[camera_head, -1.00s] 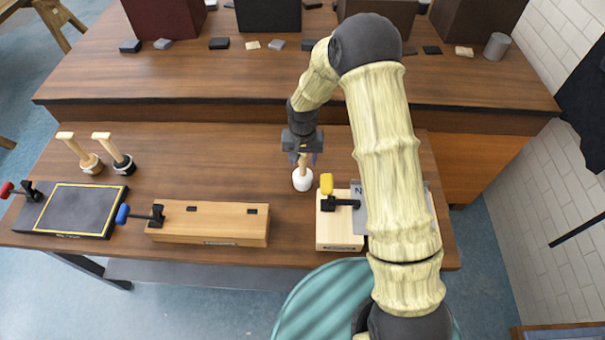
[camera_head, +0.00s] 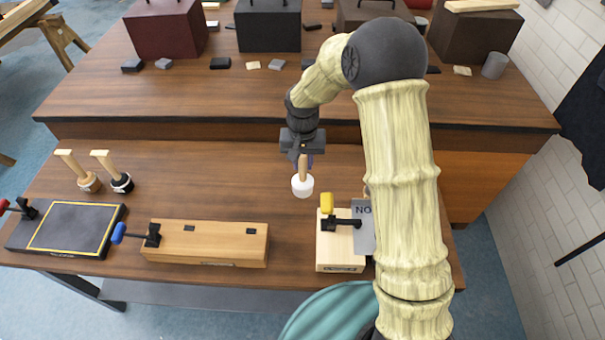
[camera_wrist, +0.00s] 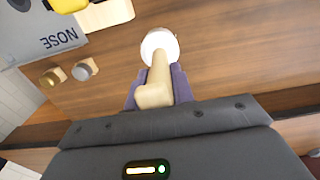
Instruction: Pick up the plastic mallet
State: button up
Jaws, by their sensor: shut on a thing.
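The plastic mallet is the one with a white head (camera_head: 302,186) and a light wooden handle (camera_head: 303,168). My gripper (camera_head: 303,158) is shut on its handle, with the head hanging below. In the wrist view the white head (camera_wrist: 159,45) shows beyond the handle, and my gripper's purple fingers (camera_wrist: 158,88) press on both sides of the handle. The mallet is roughly upright, head down. Whether the head is clear of the table is hard to tell.
A long wooden block (camera_head: 208,243) lies at the front. Two other mallets (camera_head: 88,182) (camera_head: 122,182) stand at the left beside a black board (camera_head: 72,228). The raised shelf edge (camera_head: 200,130) runs behind.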

jog(key=shift+r, duration=1.55)
